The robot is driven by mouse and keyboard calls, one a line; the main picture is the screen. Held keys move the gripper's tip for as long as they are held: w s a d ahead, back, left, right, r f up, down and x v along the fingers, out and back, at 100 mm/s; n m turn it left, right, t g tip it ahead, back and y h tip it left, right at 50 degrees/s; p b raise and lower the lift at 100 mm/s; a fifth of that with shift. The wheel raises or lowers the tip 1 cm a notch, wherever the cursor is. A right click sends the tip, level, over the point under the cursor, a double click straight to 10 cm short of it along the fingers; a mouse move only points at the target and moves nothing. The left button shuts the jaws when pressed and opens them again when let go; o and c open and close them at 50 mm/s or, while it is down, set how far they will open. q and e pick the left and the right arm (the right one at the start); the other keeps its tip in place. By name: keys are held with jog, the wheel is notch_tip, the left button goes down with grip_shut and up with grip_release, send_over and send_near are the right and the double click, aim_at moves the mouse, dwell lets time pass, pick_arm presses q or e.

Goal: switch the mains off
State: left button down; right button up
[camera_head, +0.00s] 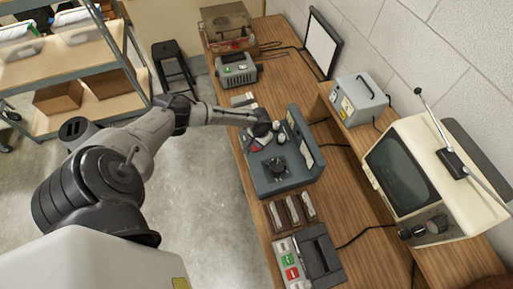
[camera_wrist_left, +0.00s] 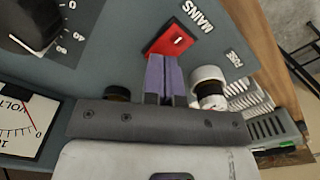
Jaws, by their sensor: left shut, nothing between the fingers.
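The grey-blue instrument (camera_head: 278,180) stands on the wooden bench, its sloped panel carrying a black knob, meters and terminals. The red mains switch (camera_wrist_left: 178,42) has a white line mark and sits beside the printed word MAINS in the left wrist view. My left gripper (camera_wrist_left: 164,58) is shut and empty, its purple fingertips at the near edge of the red switch; I cannot tell whether they touch it. In the head view my left gripper (camera_head: 262,132) is over the far part of the panel and partly hides it. My right gripper is not in view.
A white-capped post labelled FUSE (camera_wrist_left: 208,78) stands just right of the fingers, and a dark round post (camera_wrist_left: 117,93) stands to their left. A large black dial knob (camera_wrist_left: 45,22) is further left. A television (camera_head: 405,175) and a grey box (camera_head: 355,98) stand behind the instrument.

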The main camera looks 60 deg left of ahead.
pick_arm(q)
jog(key=shift+f+b, duration=0.3)
jog(key=shift+f, duration=0.15)
dwell(0.3)
notch_tip(320, 180, up, 2)
jog(key=p, duration=0.2)
jog(key=shift+r+p, duration=0.25)
jog(key=shift+p, duration=0.1)
notch_tip(320, 180, up, 5)
jog(key=p, duration=0.4)
jog(key=shift+f+p, duration=0.2)
jog(key=shift+p, duration=0.2)
